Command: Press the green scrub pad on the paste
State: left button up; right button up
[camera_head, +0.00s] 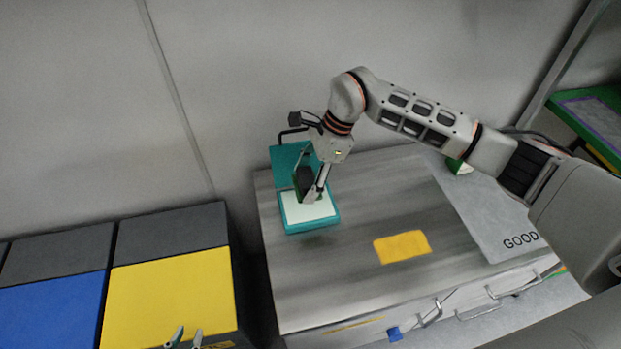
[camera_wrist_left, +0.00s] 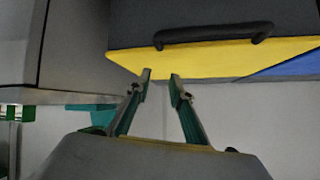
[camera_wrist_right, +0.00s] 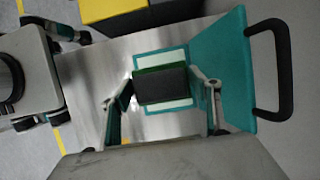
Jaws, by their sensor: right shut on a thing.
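My right gripper (camera_head: 312,195) is shut on the scrub pad (camera_head: 304,181), a dark block with a green layer on its underside. The right wrist view shows the pad (camera_wrist_right: 160,86) between the two fingers. It is over the white paste (camera_head: 306,209), a pale rectangle in the teal tray (camera_head: 318,227). Paste shows on both sides of the pad in the right wrist view; I cannot tell whether they touch. My left gripper (camera_wrist_left: 160,76) is open and empty, low at the left of the head view, near the yellow-fronted box (camera_head: 170,290).
The tray stands at the far left of the metal table (camera_head: 340,285); its teal back plate carries a black handle (camera_wrist_right: 268,70). A yellow patch (camera_head: 402,246) and a grey "GOOD" area (camera_head: 490,220) lie right of it. A blue-fronted box (camera_head: 50,312) stands left.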

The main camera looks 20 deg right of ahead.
pick_arm(q)
jog(key=shift+f, duration=0.25)
pick_arm(e)
jog(key=shift+w+d+f, duration=0.1)
jog(key=shift+w+f, duration=0.05)
jog(key=shift+f, duration=0.05)
pick_arm(q)
jog(key=shift+s+d+f+b, duration=0.15)
jog(key=shift+s+f+b, duration=0.15)
jog(key=shift+s+f, duration=0.05)
pick_arm(e)
jog(key=shift+f, duration=0.5)
notch_tip(320, 180, down, 3)
jog(key=shift+r+b, duration=0.1)
jog(key=shift+b, duration=0.6)
jog(key=shift+f+b, duration=0.3)
jog(key=shift+f, duration=0.35)
pick_arm(q)
jog(key=shift+w+d+r, duration=0.4)
jog(key=shift+w+d, duration=0.05)
jog(key=shift+w, duration=0.25)
pick_arm(e)
jog(key=shift+f, duration=0.35)
pick_arm(q)
jog(key=shift+s+f+b, duration=0.25)
jog(key=shift+f+b, duration=0.1)
pick_arm(e)
jog(key=shift+f, duration=0.5)
